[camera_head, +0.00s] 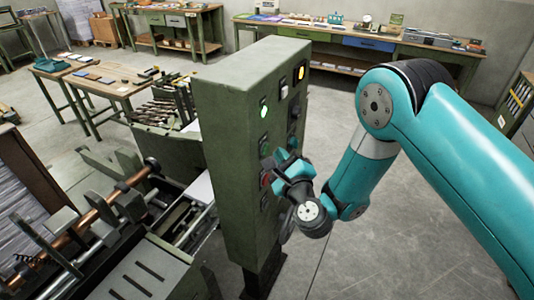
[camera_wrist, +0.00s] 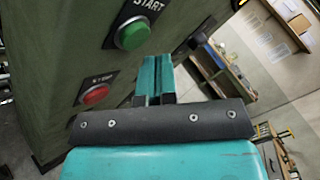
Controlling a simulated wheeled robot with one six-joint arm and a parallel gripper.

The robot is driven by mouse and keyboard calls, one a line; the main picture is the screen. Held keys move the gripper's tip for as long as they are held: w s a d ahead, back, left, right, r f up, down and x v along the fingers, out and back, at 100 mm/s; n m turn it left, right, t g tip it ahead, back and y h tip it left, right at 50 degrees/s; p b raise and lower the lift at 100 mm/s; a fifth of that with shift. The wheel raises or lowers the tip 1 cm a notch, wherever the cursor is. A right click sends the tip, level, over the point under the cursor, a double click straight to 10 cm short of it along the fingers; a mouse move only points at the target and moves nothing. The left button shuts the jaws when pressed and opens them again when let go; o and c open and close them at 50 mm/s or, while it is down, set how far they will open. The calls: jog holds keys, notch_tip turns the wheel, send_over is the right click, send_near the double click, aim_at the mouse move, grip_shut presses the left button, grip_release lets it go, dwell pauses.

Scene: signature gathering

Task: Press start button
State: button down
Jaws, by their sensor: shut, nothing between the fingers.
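The green start button (camera_wrist: 132,34) sits under a START label on the face of a green control cabinet (camera_head: 228,100). A red stop button (camera_wrist: 96,93) with a STOP label is beside it. In the wrist view my gripper (camera_wrist: 155,62) has its teal fingers together and empty. The fingertips show to the right of the start button and do not cover it. In the head view my gripper (camera_head: 277,158) is close to the cabinet's front. I cannot tell whether it touches the panel.
The gathering machine (camera_head: 140,215) with rods and plates stands left of the cabinet. Workbenches (camera_head: 370,42) line the back wall. A small table (camera_head: 112,85) stands at the upper left. Open floor (camera_head: 400,230) lies right of the cabinet.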

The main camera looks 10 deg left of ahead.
dwell(0.3)
jog(key=d+b, duration=0.1)
jog(key=b, duration=0.2)
jog(key=s+d+b, duration=0.1)
jog(key=d+b, duration=0.1)
jog(key=b, duration=0.1)
jog(key=d+b, duration=0.1)
jog(key=b, duration=0.3)
jog(key=shift+s+d, duration=0.35)
jog(key=shift+d, duration=0.05)
jog(key=shift+r, duration=0.1)
